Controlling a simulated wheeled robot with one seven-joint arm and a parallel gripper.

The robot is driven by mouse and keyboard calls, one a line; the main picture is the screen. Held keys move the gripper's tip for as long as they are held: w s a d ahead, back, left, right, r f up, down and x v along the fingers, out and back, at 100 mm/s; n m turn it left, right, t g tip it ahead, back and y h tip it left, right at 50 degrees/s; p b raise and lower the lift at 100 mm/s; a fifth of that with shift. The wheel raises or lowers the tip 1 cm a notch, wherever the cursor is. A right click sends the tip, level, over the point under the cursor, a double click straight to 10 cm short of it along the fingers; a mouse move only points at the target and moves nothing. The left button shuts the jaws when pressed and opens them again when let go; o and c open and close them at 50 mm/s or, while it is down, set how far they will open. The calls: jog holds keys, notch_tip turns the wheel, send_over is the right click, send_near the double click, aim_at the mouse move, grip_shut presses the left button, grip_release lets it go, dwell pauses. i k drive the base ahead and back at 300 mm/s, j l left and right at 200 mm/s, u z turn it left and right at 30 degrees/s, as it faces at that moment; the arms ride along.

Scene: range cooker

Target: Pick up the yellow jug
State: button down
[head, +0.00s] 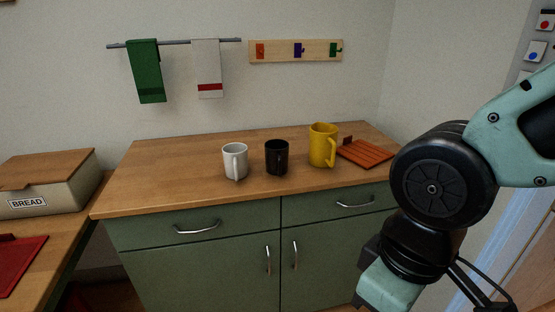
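The yellow jug (321,146) stands upright on the wooden top of the green cabinet, toward the right. Its handle faces right and slightly toward me. It is the tallest of the vessels on the top. My arm comes in from the right and bends down in front of the cabinet's right side. The end of the arm runs off the bottom edge of the picture, so my gripper's fingers are not seen. No part of my arm touches the jug.
A black mug (276,157) stands just left of the jug, and a white mug (235,161) farther left. An orange-red slatted board (366,153) lies close to the jug's right. The cabinet top (150,180) is bare at left. A bread box (45,180) stands far left.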

aim_at(324, 138)
jog(key=i+j+z, duration=0.2)
jog(key=i+z, duration=0.25)
jog(key=i+j+z, duration=0.25)
jog(key=z, duration=0.2)
jog(key=i+j+z, duration=0.3)
jog(key=j+z, duration=0.15)
